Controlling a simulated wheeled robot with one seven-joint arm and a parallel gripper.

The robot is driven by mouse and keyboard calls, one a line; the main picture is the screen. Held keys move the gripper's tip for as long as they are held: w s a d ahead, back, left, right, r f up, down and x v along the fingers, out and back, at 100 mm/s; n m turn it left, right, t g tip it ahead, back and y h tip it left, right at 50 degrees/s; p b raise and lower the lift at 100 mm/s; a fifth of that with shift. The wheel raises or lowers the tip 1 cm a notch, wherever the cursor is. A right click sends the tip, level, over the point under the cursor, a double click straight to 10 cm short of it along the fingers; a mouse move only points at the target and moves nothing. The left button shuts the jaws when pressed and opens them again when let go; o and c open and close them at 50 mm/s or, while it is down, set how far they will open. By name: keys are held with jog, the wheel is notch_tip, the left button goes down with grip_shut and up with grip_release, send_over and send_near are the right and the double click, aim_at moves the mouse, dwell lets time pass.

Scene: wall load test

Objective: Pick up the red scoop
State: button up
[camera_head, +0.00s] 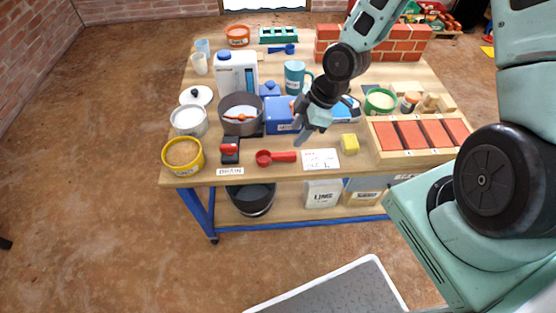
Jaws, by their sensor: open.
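The red scoop (275,157) lies flat on the front part of the wooden table (200,179). Its round bowl is at the left and its handle points right. My gripper (302,134) hangs above the table, just up and right of the scoop, pointing down. It is open, with nothing seen between its fingers. It appears apart from the scoop.
A white card (321,160) and a yellow block (350,143) lie right of the scoop. A red and black object (230,152) lies left of it. A blue box (278,115) and a dark pot (241,113) stand behind. A tray of red bricks (423,134) is at the right.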

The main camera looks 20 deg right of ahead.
aim_at(285, 154)
jog(key=b+x, duration=0.1)
jog(key=x, duration=0.8)
jog(key=shift+d+f, duration=0.1)
jog(key=shift+f, duration=0.2)
grip_shut()
